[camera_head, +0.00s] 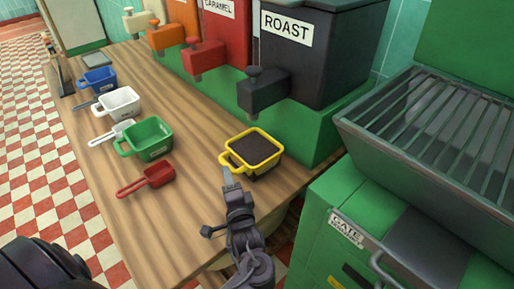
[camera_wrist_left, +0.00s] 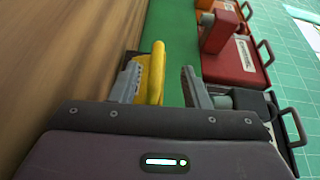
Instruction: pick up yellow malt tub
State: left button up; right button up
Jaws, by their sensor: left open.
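The yellow malt tub (camera_head: 266,165) stands on the wooden counter below the ROAST dispenser, filled with dark malt. Its handle points to the lower left, toward my left gripper (camera_head: 229,178). In the left wrist view my left gripper (camera_wrist_left: 163,78) is open, with a yellow part of the tub (camera_wrist_left: 156,72), likely its handle, between the fingers. That part is close to the left finger and apart from the right one. I cannot tell whether the left finger touches it. My right gripper is not in view.
A red scoop (camera_head: 158,175), a green tub (camera_head: 150,140), a white tub (camera_head: 119,102) and a blue tub (camera_head: 99,79) stand left on the counter (camera_head: 185,205). The black ROAST dispenser (camera_head: 318,70) rises behind the yellow tub. A green machine with a grated tray (camera_head: 440,120) is at right.

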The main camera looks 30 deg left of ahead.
aim_at(222, 162)
pick_arm(q)
jog(key=shift+w+a, duration=0.45)
jog(key=shift+w, duration=0.1)
jog(key=x, duration=0.6)
jog(key=shift+a+f+p, duration=0.2)
jog(key=shift+a+p, duration=0.1)
grip_shut()
jog(key=shift+r, duration=0.1)
